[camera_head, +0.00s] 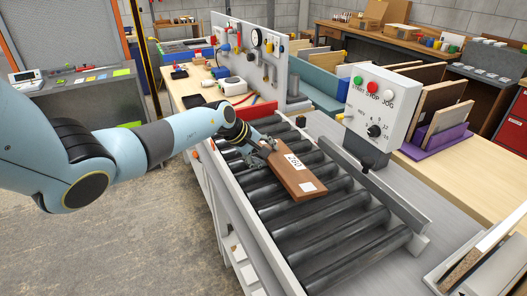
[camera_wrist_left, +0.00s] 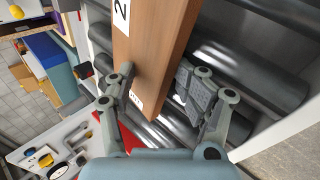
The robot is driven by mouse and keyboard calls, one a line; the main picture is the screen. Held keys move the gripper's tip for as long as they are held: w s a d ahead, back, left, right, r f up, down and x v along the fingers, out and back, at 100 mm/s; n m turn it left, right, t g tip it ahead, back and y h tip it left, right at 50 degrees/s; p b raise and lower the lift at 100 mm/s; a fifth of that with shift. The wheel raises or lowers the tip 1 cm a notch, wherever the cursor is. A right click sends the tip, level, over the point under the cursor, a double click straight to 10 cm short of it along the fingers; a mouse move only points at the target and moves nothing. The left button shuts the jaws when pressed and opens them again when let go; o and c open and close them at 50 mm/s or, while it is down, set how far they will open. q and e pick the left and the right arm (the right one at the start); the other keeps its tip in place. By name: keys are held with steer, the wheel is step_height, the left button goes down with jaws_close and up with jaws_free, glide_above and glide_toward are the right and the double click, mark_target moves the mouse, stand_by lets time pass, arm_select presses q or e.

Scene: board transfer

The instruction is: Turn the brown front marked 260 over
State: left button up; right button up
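The brown front (camera_head: 299,176) lies with its broad face up on the roller conveyor, slightly askew to the rollers. Its face bears a white label reading 260 and a second white label at the near end. My left gripper (camera_head: 262,147) is at its far end. In the left wrist view the brown front (camera_wrist_left: 155,45) lies between the two fingers of my left gripper (camera_wrist_left: 157,85), one beside each long edge. The left finger overlaps one edge; the right one is close to the other. I cannot tell whether both touch it. My right gripper is out of view.
The roller conveyor (camera_head: 335,238) has bare rollers toward the near end. A control box (camera_head: 381,112) stands on its right side. A tool panel (camera_head: 262,50) rises beyond the far end. Boards stand in a purple rack (camera_head: 434,143) at right.

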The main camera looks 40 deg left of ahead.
arm_select(q)
steer(key=shift+s+f, duration=0.55)
steer(key=shift+f, duration=0.1)
steer(key=s+p, duration=0.1)
steer(key=s+r+p, duration=0.1)
steer(key=shift+s+a+r, duration=0.2)
steer(key=shift+s+a, duration=0.1)
steer(key=shift+a, duration=0.1)
steer(key=shift+r, duration=0.1)
steer(key=shift+s+a+r+p, duration=0.15)
steer(key=shift+s+r+p, duration=0.1)
steer(key=shift+s+p, duration=0.1)
steer(key=shift+s+a+r+p, duration=0.15)
steer(key=shift+s+r+p, duration=0.1)
steer(key=shift+s, duration=0.25)
steer(key=shift+s+a+r+p, duration=0.1)
steer(key=shift+s+r+p, duration=0.15)
steer(key=shift+s, duration=0.25)
steer(key=o, duration=0.3)
steer(key=shift+w+d+f, duration=0.1)
steer(key=shift+o, duration=1.3)
